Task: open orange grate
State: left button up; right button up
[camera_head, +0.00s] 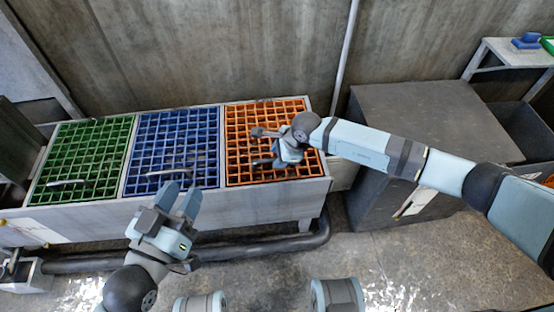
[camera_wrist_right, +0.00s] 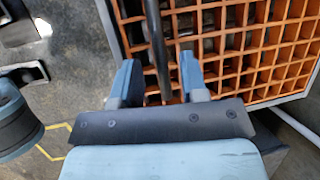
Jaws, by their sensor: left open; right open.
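The orange grate (camera_head: 245,118) lies flat and shut at the right end of the row of three grates. My right gripper (camera_head: 258,148) is over it, open. In the right wrist view the orange grate (camera_wrist_right: 255,55) fills the upper part. A dark bar handle (camera_wrist_right: 154,35) runs between the two open fingers of my right gripper (camera_wrist_right: 158,75). Whether either finger touches the bar I cannot tell. In the head view my right gripper hides the handle. My left gripper (camera_head: 181,193) is open and empty, at the front edge of the blue grate.
A blue grate (camera_head: 177,122) and a green grate (camera_head: 85,150) with metal handles lie left of the orange one. A grey cabinet (camera_head: 425,110) stands to the right. A concrete wall (camera_head: 220,50) rises close behind. A dark pipe (camera_head: 270,245) runs along the floor in front.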

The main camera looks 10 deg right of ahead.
pick_arm(q)
jog(key=shift+d+r+h, duration=0.15)
jog(key=shift+r+h, duration=0.15)
jog(key=shift+r, duration=0.15)
pick_arm(e)
jog(key=shift+w+a+f, duration=0.15)
jog(key=shift+a+f, duration=0.15)
jog(key=shift+f, duration=0.35)
